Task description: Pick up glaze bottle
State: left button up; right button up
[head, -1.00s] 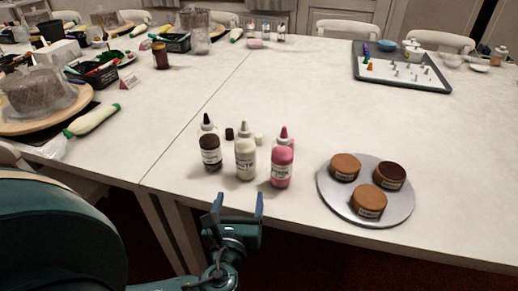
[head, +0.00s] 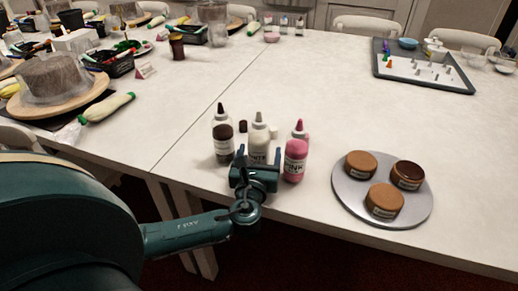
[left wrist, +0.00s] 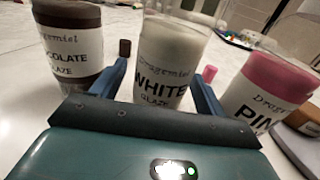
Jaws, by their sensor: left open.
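Three glaze bottles stand upright near the table's front edge. They are a brown chocolate bottle (head: 222,138), a white bottle (head: 259,133) and a pink bottle (head: 296,158). In the left wrist view the white bottle (left wrist: 170,62) stands between the fingers of my left gripper (left wrist: 165,85). The chocolate bottle (left wrist: 72,48) is outside the left finger and the pink bottle (left wrist: 268,90) outside the right one. My left gripper (head: 257,158) is open, low in front of the white bottle and partly hiding it. Whether a finger touches it cannot be told. My right gripper is not in view.
A dark tray (head: 455,82) with small nozzles is at the back right. A covered cake (head: 52,78) on a turntable is at the left. The table's middle is clear.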

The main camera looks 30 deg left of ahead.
pick_arm(q)
jog(key=shift+w+a, duration=0.3)
jog(key=shift+w, duration=0.35)
jog(key=shift+c, duration=0.4)
jog(key=shift+c, duration=0.9)
jog(key=shift+r, duration=0.1)
jog(key=c, duration=0.5)
